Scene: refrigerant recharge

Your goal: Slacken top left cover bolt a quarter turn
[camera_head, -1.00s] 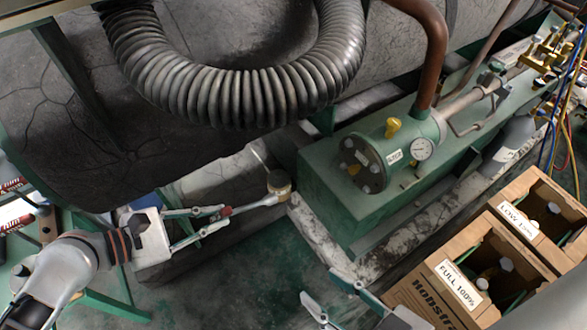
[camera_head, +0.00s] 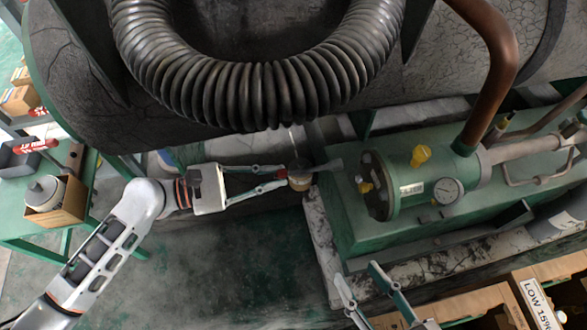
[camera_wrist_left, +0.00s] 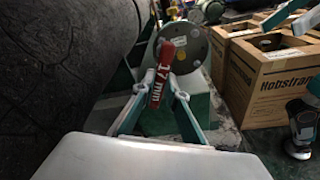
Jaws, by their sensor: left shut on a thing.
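The green cylinder's round end cover (camera_head: 374,186) faces left in the head view, seen nearly edge-on; its bolts are hard to make out. My left gripper (camera_head: 284,176) is shut on a wrench (camera_head: 330,165) with a red handle. The wrench's grey end points right and is close to the cover's left edge; I cannot tell whether it touches a bolt. In the left wrist view the red handle marked 17 mm (camera_wrist_left: 161,73) stands between the fingers, in front of the round cover (camera_wrist_left: 187,45), hiding part of it. My right gripper (camera_head: 355,270) is open and empty at the bottom.
A ribbed hose (camera_head: 250,95) hangs above. A gauge (camera_head: 447,191) and yellow cap (camera_head: 420,156) are on the cylinder. Cartons (camera_head: 485,308) stand at bottom right. A green table (camera_head: 95,225) is at left.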

